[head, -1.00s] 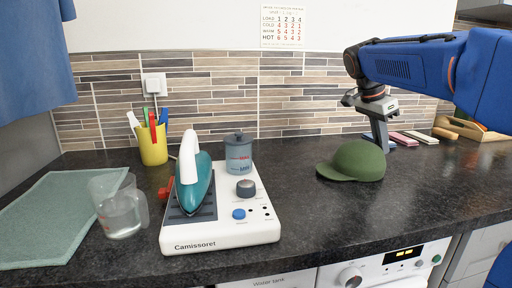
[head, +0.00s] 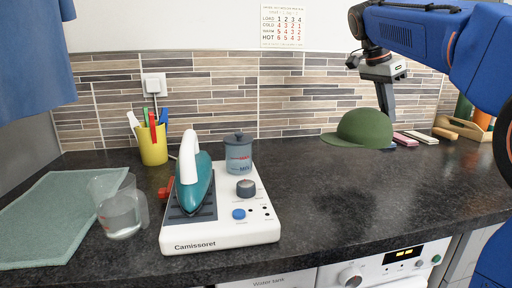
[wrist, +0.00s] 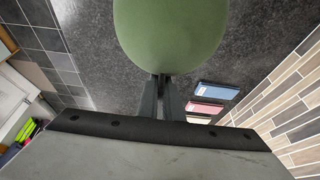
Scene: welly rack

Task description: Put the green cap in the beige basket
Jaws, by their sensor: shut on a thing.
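The green cap (head: 363,128) is held above the dark worktop at the right, its brim pointing left. My gripper (head: 387,117) is shut on the right edge of the cap. In the wrist view the cap's crown (wrist: 170,30) fills the top middle, and my gripper's fingertips (wrist: 161,78) meet at its near edge. The cap hides part of the fingertips in the head view. I see no beige basket in either view.
A steam iron (head: 193,175) on its white station (head: 222,232), a grey-blue canister (head: 238,153), a yellow pen cup (head: 152,145), a jug (head: 121,208) and a green mat (head: 50,225) occupy the left. The worktop's right front (head: 400,190) is clear.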

